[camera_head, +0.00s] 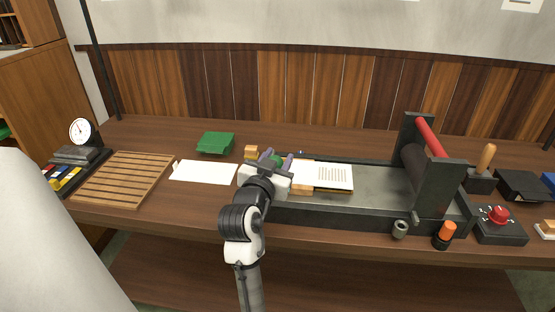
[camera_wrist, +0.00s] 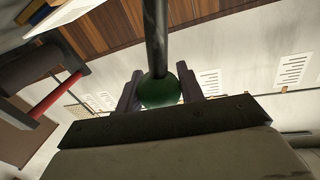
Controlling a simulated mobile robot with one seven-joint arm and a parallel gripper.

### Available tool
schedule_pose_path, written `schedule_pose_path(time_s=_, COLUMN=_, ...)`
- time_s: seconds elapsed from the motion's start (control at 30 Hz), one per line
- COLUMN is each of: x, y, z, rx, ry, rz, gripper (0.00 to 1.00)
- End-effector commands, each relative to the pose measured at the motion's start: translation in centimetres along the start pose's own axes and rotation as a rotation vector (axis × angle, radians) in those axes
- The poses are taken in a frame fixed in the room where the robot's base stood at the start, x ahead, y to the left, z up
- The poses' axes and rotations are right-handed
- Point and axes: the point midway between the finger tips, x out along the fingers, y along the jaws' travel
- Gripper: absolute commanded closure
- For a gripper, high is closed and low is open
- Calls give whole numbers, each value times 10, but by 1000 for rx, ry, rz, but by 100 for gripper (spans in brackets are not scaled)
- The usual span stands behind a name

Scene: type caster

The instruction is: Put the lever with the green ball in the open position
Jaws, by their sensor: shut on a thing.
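The green ball (camera_wrist: 160,90) is on the end of a dark lever rod (camera_wrist: 156,35) in the wrist view. My gripper (camera_wrist: 160,92) has one finger on each side of the ball and is shut on it.
The press bed (camera_head: 375,185) carries a printed sheet (camera_head: 335,177) right of my gripper. A white sheet (camera_head: 205,171), a green block (camera_head: 215,142) and a wooden slatted rack (camera_head: 122,180) lie to the left.

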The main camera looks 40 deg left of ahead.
Motion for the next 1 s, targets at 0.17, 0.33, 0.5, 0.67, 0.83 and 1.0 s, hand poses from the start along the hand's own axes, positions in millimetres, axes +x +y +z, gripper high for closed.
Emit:
schedule_pose_path(time_s=0.17, x=-1, y=-5, z=0, rx=-54, ry=10, rz=-1, gripper=100)
schedule_pose_path(time_s=0.33, x=-3, y=-16, z=-2, rx=-158, ry=31, rz=-5, gripper=100)
schedule_pose_path(time_s=0.5, x=-6, y=-31, z=-1, rx=-305, ry=59, rz=-8, gripper=100)
schedule_pose_path(time_s=0.67, x=-9, y=-46, z=2, rx=-456, ry=87, rz=-12, gripper=100)
schedule_pose_path(time_s=0.83, x=-12, y=-61, z=7, rx=-607, ry=117, rz=-16, gripper=100)
schedule_pose_path(time_s=1.0, x=-15, y=-73, z=13, rx=-738, ry=142, rz=-20, gripper=100)
